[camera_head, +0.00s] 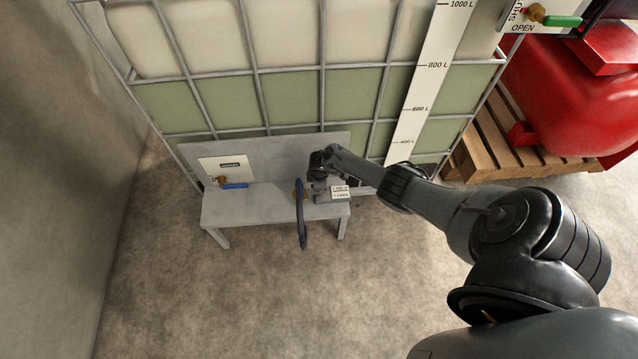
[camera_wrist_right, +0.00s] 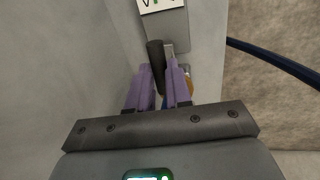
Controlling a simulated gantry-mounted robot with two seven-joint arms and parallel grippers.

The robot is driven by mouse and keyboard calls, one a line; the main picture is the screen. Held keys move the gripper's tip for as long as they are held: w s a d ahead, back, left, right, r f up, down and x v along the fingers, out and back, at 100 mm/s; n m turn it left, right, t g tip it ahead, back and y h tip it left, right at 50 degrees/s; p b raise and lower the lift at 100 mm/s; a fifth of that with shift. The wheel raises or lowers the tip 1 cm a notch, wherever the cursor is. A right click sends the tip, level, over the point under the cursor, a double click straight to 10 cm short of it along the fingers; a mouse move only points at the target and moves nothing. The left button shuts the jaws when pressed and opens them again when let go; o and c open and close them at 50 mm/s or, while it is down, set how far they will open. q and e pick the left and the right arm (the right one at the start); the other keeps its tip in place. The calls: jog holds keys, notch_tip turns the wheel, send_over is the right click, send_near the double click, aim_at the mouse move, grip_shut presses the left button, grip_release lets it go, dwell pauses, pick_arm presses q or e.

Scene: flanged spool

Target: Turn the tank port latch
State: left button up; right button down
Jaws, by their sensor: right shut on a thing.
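The tank port fitting (camera_head: 320,188) sits at the right end of a grey bench, below the caged tank (camera_head: 290,95). My right gripper (camera_head: 318,180) is over it, its fingers hard to make out from the head. In the right wrist view, the purple fingers of my right gripper (camera_wrist_right: 158,80) close around a dark upright handle (camera_wrist_right: 155,55), seemingly the latch, with a thin grey plate (camera_wrist_right: 170,58) beside it. The lower part of the handle is hidden between the fingers. The latch's turn angle cannot be told. My left gripper is not in view.
A blue-handled valve (camera_head: 234,185) is at the bench's left. A red tank (camera_head: 570,90) rests on a pallet (camera_head: 490,145). The floor in front is clear.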

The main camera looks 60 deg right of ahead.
jog(key=shift+n, duration=0.3)
jog(key=c, duration=1.1)
grip_release()
jog(key=shift+o, duration=0.2)
jog(key=shift+r+p, duration=0.45)
jog(key=shift+r, duration=0.05)
notch_tip(320, 180, up, 10)
jog(key=s+a+p, duration=0.1)
jog(key=p, duration=0.6)
jog(key=shift+s+a+f, duration=0.15)
jog(key=shift+a+f, duration=0.05)
jog(key=shift+a, duration=0.1)
